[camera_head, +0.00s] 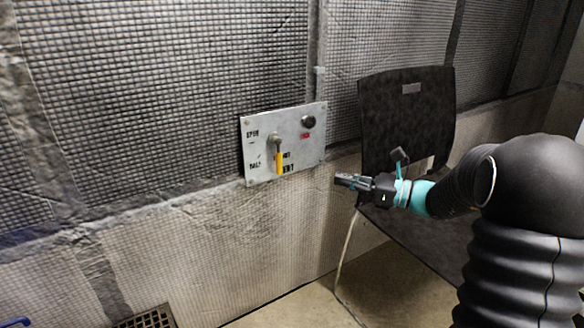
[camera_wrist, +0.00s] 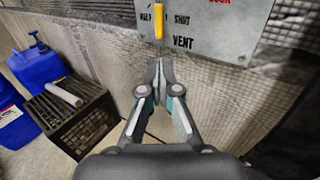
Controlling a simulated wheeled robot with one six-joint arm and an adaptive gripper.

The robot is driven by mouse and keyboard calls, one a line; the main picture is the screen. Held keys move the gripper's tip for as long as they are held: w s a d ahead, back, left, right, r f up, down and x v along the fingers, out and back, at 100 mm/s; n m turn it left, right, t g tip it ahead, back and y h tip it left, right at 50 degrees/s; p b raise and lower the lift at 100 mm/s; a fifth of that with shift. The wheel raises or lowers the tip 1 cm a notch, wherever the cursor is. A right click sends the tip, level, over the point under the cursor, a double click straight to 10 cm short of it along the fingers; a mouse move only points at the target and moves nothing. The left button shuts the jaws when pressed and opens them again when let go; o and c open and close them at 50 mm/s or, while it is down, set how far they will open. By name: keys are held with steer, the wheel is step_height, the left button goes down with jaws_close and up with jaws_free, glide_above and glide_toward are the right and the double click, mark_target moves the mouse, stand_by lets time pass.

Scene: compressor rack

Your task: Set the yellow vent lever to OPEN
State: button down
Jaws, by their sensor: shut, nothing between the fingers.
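The yellow vent lever (camera_head: 279,162) hangs from a pivot on a grey metal panel (camera_head: 305,153) on the wall, its handle pointing down. Labels reading roughly OPEN, HALF and SHUT surround it, and the handle lies beside the SHUT label. In the wrist view the yellow lever (camera_wrist: 158,22) shows at the top, cut off by the frame edge, above the VENT label. My gripper (camera_head: 340,180) is to the right of and a little below the panel in the head view, apart from the lever. In the wrist view my gripper (camera_wrist: 158,66) has its fingertips together and empty, below the lever.
A black knob (camera_head: 308,121) and a red label sit on the panel's upper right. A dark board (camera_head: 405,110) stands right of the panel, behind my arm. A blue jug (camera_wrist: 38,68) and a dark crate (camera_wrist: 75,118) stand on the floor at left in the wrist view.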

mark_target(279, 158)
steer(key=shift+a, duration=0.1)
steer(key=b+x, duration=0.1)
steer(key=x, duration=1.3)
stand_by(0.3)
